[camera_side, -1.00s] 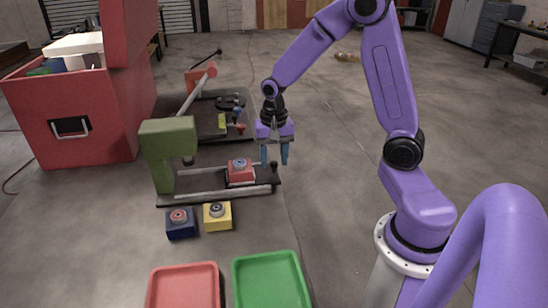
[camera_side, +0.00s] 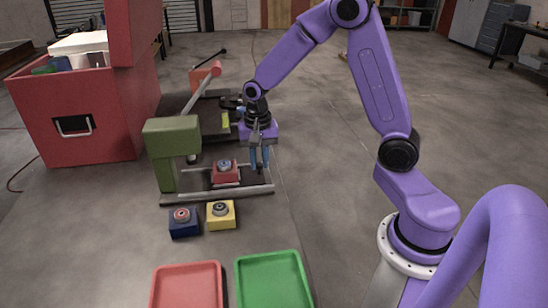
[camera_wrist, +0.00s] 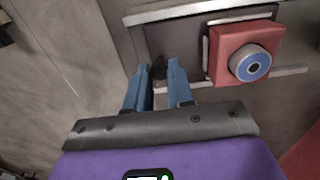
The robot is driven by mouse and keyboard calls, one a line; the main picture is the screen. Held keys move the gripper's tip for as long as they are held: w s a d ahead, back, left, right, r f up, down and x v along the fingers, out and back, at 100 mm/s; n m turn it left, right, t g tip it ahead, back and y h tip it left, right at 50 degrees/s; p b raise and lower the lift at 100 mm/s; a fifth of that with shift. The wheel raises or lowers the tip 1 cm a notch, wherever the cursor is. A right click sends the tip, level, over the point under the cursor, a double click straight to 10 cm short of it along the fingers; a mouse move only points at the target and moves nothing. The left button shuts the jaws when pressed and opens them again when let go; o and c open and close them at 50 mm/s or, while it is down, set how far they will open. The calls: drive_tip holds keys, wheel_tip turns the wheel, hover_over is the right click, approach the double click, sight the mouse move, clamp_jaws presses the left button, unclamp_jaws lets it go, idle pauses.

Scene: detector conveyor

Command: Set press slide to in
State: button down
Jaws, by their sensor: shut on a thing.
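The press has a green upright frame (camera_side: 168,152) at the left end of two pale rails (camera_side: 222,193). Its slide carries a red block (camera_side: 225,178) with a round blue-topped button, between the rails and right of the frame. My gripper (camera_side: 259,170) is at the slide's right end, fingers pointing down and close together. In the wrist view the blue fingertips (camera_wrist: 160,72) close on a small dark knob (camera_wrist: 159,66), the slide's handle, left of the red block (camera_wrist: 242,48). The knob is mostly hidden in the side view.
A blue block (camera_side: 183,228) and a yellow block (camera_side: 221,221) stand in front of the press. A red tray (camera_side: 188,267) and a green tray (camera_side: 268,257) lie nearer. A red bin (camera_side: 75,105) is at the left. A dark-based device with a lever (camera_side: 203,90) stands behind the press.

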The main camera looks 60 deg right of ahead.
sight(227, 163)
drive_tip(key=w+a, duration=0.6)
drive_tip(key=shift+r, duration=0.1)
drive_tip(key=c, duration=1)
unclamp_jaws()
drive_tip(key=shift+w+a, duration=0.1)
wheel_tip(227, 163, up, 17)
drive_tip(key=shift+r, duration=0.15)
